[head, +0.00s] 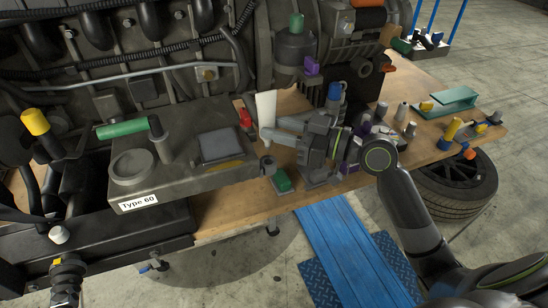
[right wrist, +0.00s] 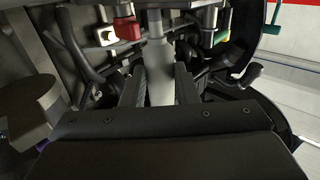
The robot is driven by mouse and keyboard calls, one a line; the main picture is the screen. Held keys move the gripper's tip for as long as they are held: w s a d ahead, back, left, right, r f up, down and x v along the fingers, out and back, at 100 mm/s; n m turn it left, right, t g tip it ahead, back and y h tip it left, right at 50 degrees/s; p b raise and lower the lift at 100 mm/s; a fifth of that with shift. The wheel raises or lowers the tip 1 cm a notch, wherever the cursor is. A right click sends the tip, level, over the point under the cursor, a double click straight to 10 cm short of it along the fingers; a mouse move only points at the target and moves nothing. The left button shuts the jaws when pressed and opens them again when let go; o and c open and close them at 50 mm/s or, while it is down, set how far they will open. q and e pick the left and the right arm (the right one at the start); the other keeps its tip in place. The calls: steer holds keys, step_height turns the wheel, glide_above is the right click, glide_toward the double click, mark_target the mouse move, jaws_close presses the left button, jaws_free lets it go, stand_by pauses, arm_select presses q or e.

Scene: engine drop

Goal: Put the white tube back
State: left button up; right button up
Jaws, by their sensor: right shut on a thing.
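The white tube (head: 266,108) stands roughly upright at my right gripper (head: 272,134), above the wooden bench beside the grey Type 60 box. My right gripper is shut on it. In the right wrist view, the pale tube (right wrist: 159,66) runs up between the two dark fingers, with a narrower far section; its near end is hidden by the gripper body. What looks like part of my left gripper (head: 68,272) shows at the lower left edge in the head view, apart from the tube; its fingers are not clear.
A red part (head: 245,117) is close by. The engine (head: 150,50) fills the back. Several small parts crowd the wooden bench (head: 240,207) on the right.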

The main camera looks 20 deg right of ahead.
arm_select(q)
steer(key=shift+w+a+r, duration=0.35)
steer(key=shift+w, duration=0.1)
arm_select(e)
step_height(320, 180, down, 7)
steer(key=shift+r, duration=0.15)
steer(key=shift+f, duration=0.2)
steer(key=o, duration=1)
arm_select(q)
steer(key=shift+d+f, duration=0.15)
steer(key=shift+f, duration=0.05)
arm_select(e)
steer(key=shift+d, duration=0.1)
arm_select(q)
steer(key=shift+s, duration=0.1)
